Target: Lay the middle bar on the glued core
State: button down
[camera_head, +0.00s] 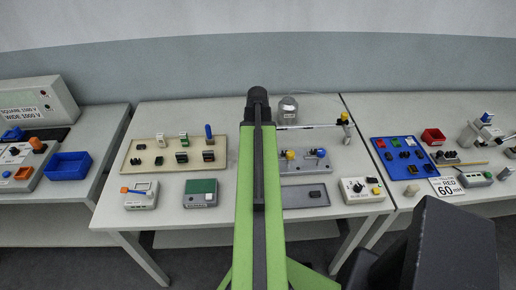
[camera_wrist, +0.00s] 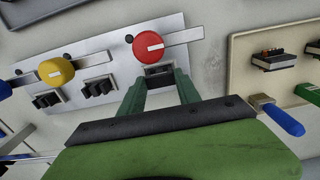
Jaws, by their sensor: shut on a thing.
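My gripper (camera_wrist: 163,85) has its green fingers shut on a small dark bar (camera_wrist: 160,71), apparently the middle bar, in the wrist view. The fingertips hold it just beside the red knob (camera_wrist: 149,46) on the grey plate. The glued core is hard to make out; it appears to be the dark block below or against the bar, and contact cannot be told. In the head view my own arm hides the gripper and the bar.
The grey plate (camera_head: 304,166) also carries a yellow knob (camera_head: 290,154) and a blue knob (camera_head: 321,152). A small tray (camera_head: 292,198) holds a dark bar. A beige board (camera_head: 140,165) with several parts and an upright blue handle (camera_head: 208,130) stands left.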

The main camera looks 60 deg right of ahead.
jog(key=c, duration=0.8)
grip_release()
jog(key=shift+o, duration=0.2)
jog(key=shift+r, duration=0.1)
notch_tip(320, 180, up, 17)
jog(key=p, duration=1.7)
jog(key=shift+r, duration=0.15)
